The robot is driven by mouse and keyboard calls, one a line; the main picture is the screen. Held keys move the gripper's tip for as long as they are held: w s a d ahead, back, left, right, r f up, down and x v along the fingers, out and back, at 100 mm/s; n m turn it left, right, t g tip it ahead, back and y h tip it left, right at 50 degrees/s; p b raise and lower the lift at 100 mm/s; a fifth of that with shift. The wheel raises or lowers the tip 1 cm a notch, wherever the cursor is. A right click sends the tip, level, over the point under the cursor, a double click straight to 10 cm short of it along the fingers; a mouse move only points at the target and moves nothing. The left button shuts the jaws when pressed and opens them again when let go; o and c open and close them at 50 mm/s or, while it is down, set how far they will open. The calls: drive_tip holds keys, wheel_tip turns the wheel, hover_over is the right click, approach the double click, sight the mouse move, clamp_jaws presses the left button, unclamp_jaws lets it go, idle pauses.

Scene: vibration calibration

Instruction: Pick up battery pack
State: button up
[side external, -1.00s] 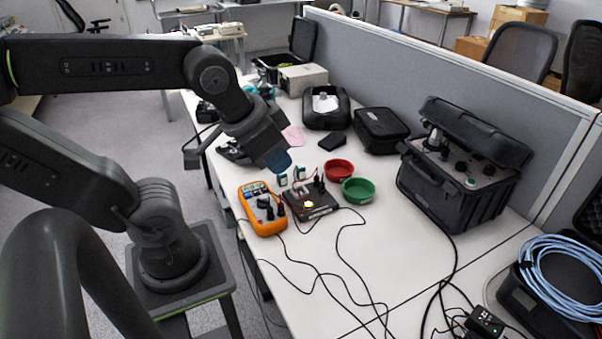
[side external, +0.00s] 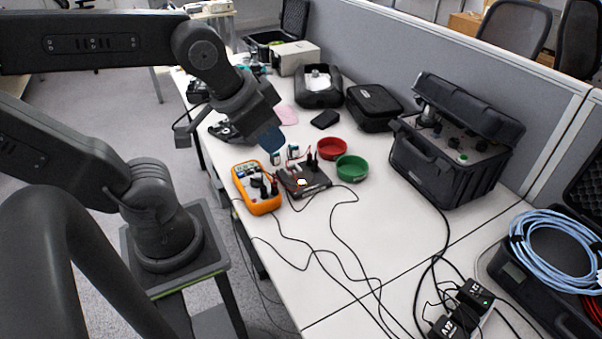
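My gripper (side external: 271,141) points down over the desk, its bluish fingertips just behind two small upright white-and-dark cells. One cell (side external: 276,158) is partly overlapped by the fingertips in this view; the other cell (side external: 293,152) stands a little to the right. I cannot tell whether the gripper touches the near cell, or whether its fingers are open or shut. Which thing is the battery pack is not clear; these cells may be it. In front of them lies a dark board (side external: 305,186) with a lit spot, leads and black plugs.
An orange multimeter (side external: 257,188) lies left of the board. A red bowl (side external: 331,149) and a green bowl (side external: 352,170) stand to its right. Black cases (side external: 374,108) and a large open case (side external: 447,155) line the divider. Cables cross the front desk.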

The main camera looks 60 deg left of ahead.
drive_tip(key=o, duration=0.9)
drive_tip(key=shift+c, duration=0.2)
drive_tip(key=w+a+f+n+g+y, duration=0.1)
drive_tip(key=w+a+n+g+y, duration=0.1)
drive_tip(key=w+a+n, duration=0.75)
drive_tip(key=n+g+y, duration=0.3)
drive_tip(key=n, duration=0.4)
hover_over(294, 144)
drive_tip(key=d, duration=0.5)
wheel_tip(294, 144, down, 23)
drive_tip(key=x, duration=0.7)
drive_tip(key=shift+s+a, duration=0.1)
drive_tip(key=shift+s, duration=0.2)
drive_tip(key=shift+h, duration=0.3)
drive_tip(key=shift+x, duration=3.1)
